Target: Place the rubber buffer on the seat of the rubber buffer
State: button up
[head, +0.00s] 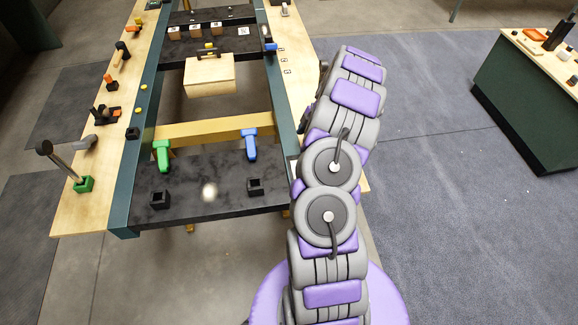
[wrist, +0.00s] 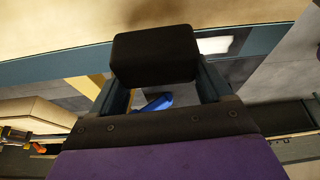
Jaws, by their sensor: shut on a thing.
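A black block with rounded edges, which I take for the rubber buffer (wrist: 155,55), fills the upper middle of the wrist view. My gripper (wrist: 160,84) is shut on it, with a finger at each side, and holds it over the right side of the frame. In the head view my arm covers the gripper and the block. I cannot tell for sure which part is the buffer's seat. Two black square sockets, one at left (head: 160,199) and one at right (head: 255,187), stand on the dark near plate.
A green clamp (head: 162,153) and a blue clamp (head: 249,143) stand by the yellow crossbar (head: 210,128). A wooden box (head: 209,78) sits farther back. The left wooden rail (head: 75,212) carries several small parts. A green-sided bench (head: 520,105) stands right, with clear floor between.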

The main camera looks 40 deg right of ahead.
jog(key=shift+s+a+f, duration=0.15)
jog(key=shift+a, duration=0.35)
jog(key=shift+s+a+f, duration=0.1)
jog(key=shift+a, duration=0.4)
jog(key=shift+s+a+f+b, duration=0.35)
jog(key=shift+a, duration=0.15)
send_over(287, 171)
jog(key=shift+s+f+b, duration=0.1)
jog(key=shift+s+b, duration=0.15)
jog(key=shift+b, duration=0.15)
jog(key=f, duration=0.1)
jog(key=d+f, duration=0.1)
jog(key=f+b, duration=0.1)
jog(key=f, duration=0.1)
jog(key=shift+d, duration=0.4)
jog(key=shift+c, duration=0.5)
jog(key=shift+a, duration=0.5)
jog(key=o, duration=0.8)
jog(key=shift+a, duration=0.1)
jog(key=o, duration=0.3)
jog(key=shift+o, duration=0.6)
jog(key=shift+d, duration=0.35)
